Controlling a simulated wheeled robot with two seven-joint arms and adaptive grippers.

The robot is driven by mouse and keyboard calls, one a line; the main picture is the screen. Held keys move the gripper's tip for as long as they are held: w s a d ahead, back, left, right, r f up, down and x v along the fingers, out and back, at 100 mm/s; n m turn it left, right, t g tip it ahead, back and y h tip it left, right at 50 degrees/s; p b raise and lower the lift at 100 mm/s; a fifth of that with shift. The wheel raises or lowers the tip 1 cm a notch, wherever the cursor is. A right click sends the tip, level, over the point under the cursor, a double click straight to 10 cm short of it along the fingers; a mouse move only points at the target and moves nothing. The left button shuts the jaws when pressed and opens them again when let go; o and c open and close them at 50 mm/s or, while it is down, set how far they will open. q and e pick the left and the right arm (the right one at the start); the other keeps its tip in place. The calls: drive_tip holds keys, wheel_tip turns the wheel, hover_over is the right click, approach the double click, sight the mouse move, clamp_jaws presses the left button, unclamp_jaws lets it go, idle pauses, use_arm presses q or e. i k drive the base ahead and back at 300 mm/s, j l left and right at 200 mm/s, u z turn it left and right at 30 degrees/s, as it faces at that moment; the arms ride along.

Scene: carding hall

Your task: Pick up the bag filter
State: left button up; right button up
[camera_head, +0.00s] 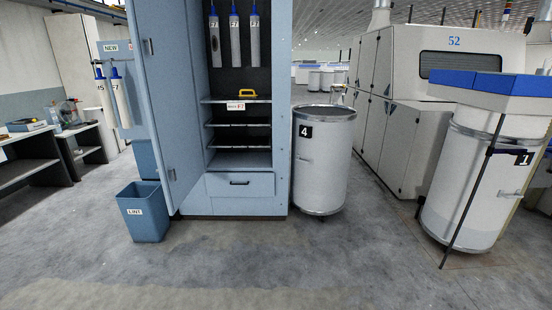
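Long white bag filters with blue tops hang in two places. Three hang in a row inside the open blue cabinet: a left one (215,40), a middle one (235,42) and a right one (254,40), each with a small number that is hard to read. More white filters with blue tops (121,100) hang on the cabinet's left side under a sign (111,48) reading NEW. Neither of my grippers is in view.
The blue cabinet's door (168,100) stands open to the left. A yellow-handled object (241,94) lies on its upper shelf. A blue LINT bin (144,222) stands at front left. White drum 4 (321,165) stands right of the cabinet, drum 1 (468,195) far right. The front floor is clear.

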sight(214, 21)
drive_tip(key=i, duration=3.35)
drive_tip(key=u, duration=0.3)
